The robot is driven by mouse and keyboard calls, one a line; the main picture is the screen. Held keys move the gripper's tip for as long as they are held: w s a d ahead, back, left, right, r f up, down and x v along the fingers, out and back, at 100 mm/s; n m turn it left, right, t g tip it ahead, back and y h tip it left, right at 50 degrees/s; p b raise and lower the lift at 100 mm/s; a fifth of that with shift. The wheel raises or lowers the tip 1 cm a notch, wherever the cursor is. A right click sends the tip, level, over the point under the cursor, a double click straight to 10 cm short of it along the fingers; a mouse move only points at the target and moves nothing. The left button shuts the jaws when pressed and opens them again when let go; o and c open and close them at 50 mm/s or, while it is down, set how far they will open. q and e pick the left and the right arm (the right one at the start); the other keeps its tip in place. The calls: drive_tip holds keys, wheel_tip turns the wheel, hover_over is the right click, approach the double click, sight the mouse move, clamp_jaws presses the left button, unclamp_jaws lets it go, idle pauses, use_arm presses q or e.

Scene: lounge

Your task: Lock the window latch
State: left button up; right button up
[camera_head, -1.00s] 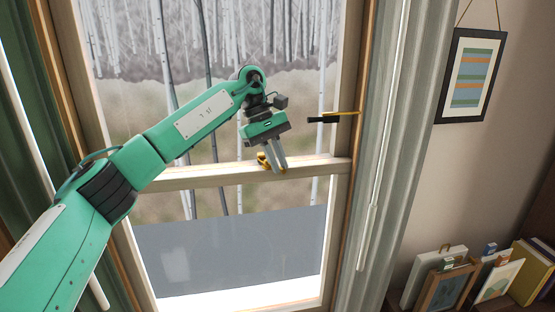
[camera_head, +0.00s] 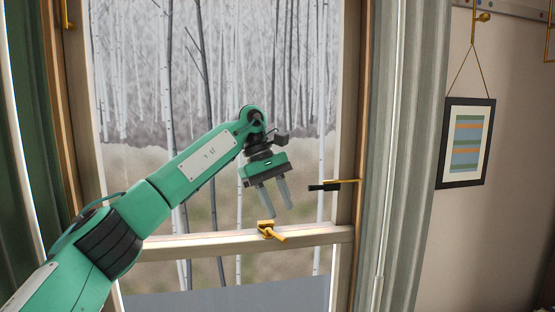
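The brass window latch (camera_head: 270,231) sits on the wooden middle rail (camera_head: 200,243) of the window, its lever pointing to the lower right. My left gripper (camera_head: 275,198) is above the latch, its two grey fingers pointing down and spread apart. Nothing is between the fingers, and they appear clear of the latch. My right gripper is not in this view.
A brass rod with a black handle (camera_head: 325,187) sticks out from the right window frame, right of my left gripper. A grey-green curtain (camera_head: 398,120) hangs at the right. A framed picture (camera_head: 467,143) hangs on the wall beyond it.

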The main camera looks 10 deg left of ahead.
use_arm(q)
wheel_tip(320, 180, up, 13)
drive_tip(key=p, duration=0.3)
